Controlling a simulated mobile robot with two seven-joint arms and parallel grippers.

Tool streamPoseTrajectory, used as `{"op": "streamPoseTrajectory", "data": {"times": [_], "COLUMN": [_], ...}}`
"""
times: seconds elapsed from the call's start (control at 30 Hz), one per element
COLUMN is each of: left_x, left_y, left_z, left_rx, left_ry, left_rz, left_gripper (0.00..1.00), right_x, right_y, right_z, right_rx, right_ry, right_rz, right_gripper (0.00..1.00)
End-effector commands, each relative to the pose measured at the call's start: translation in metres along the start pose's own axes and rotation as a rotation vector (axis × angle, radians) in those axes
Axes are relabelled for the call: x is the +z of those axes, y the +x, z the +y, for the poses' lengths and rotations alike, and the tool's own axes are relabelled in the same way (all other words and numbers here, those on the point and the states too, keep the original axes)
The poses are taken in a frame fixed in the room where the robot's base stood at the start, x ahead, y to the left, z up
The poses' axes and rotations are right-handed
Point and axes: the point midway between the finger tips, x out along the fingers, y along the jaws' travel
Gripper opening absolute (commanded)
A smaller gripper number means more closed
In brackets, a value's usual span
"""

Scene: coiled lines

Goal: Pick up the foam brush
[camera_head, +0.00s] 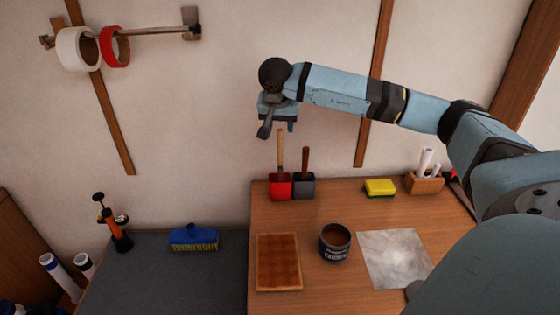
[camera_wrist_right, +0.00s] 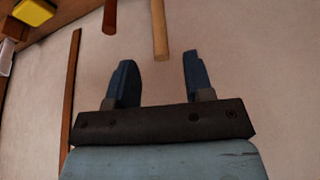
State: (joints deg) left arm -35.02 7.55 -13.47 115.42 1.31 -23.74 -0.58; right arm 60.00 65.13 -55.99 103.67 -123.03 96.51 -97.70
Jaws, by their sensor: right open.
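Two upright handles stand in small cups at the back of the wooden table. A light wooden handle (camera_head: 280,150) rises from the red cup (camera_head: 280,186), and a shorter dark brown handle (camera_head: 305,162) rises from the grey cup (camera_head: 304,187). Which one is the foam brush I cannot tell; their heads are hidden in the cups. My right gripper (camera_head: 279,129) is just above the light handle, open and empty. In the right wrist view the light handle (camera_wrist_right: 160,30) lines up between the fingertips, just beyond them; the dark handle (camera_wrist_right: 110,16) is off to the left. My left gripper is not in view.
A yellow sponge (camera_head: 380,188), a wooden holder with white rolls (camera_head: 424,182), a varnish can (camera_head: 335,242), a brown panel (camera_head: 278,262) and a pale sheet (camera_head: 395,260) are on the table. A blue brush (camera_head: 194,238) lies on the grey surface at left.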

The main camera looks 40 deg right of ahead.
Motion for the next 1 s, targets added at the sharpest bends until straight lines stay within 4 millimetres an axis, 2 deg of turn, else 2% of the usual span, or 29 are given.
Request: {"op": "streamPoseTrajectory", "data": {"times": [0.13,0.4,0.7,0.73,0.93,1.0], "left_x": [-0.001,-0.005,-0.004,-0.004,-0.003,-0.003], "left_y": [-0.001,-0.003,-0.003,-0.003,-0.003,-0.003], "left_z": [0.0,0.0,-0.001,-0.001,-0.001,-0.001], "left_rx": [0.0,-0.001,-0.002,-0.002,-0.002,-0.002], "left_ry": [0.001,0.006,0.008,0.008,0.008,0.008], "left_rz": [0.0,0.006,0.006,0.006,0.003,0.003], "left_gripper": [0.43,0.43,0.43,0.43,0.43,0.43], "right_x": [0.001,0.005,0.005,0.005,0.005,0.005], "right_y": [0.01,0.049,0.055,0.055,0.055,0.055], "right_z": [0.0,-0.001,-0.001,-0.001,-0.001,-0.001], "right_rx": [0.001,0.001,-0.001,-0.001,-0.001,-0.001], "right_ry": [0.0,0.001,0.001,0.001,0.001,0.001], "right_rz": [-0.001,-0.001,0.0,0.0,0.0,0.0], "right_gripper": [0.47,0.47,0.47,0.45,0.0,0.0]}}
